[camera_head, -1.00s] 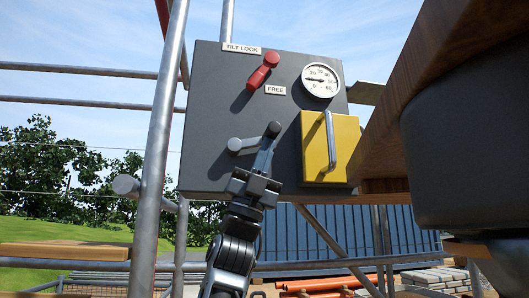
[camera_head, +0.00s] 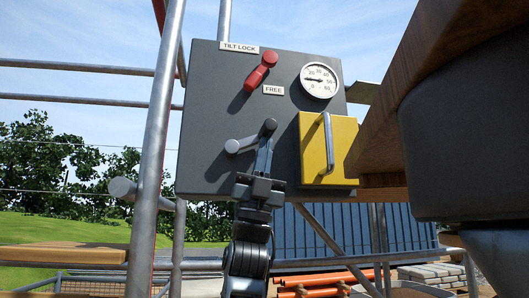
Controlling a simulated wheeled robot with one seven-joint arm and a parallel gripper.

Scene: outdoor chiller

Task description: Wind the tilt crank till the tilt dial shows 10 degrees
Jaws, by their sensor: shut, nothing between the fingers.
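The tilt crank is a silver arm (camera_head: 240,145) on the dark panel, pointing to the upper right, with a dark knob (camera_head: 269,126) at its end. My gripper (camera_head: 265,141) is shut with its fingertips just below the knob, overlapping the crank's outer end in the picture. I cannot tell whether they touch it. Nothing is between the fingers. The tilt dial (camera_head: 320,80) is a round white gauge at the panel's upper right. Its needle points left, between the 0 and 20 marks; the exact reading is too small to tell.
A red lever (camera_head: 261,72) sits between the TILT LOCK label (camera_head: 239,48) and the FREE label (camera_head: 273,90). A yellow box (camera_head: 343,150) with a metal handle is right of the crank. A scaffold pole (camera_head: 155,150) stands left. A large dark drum (camera_head: 465,150) fills the right.

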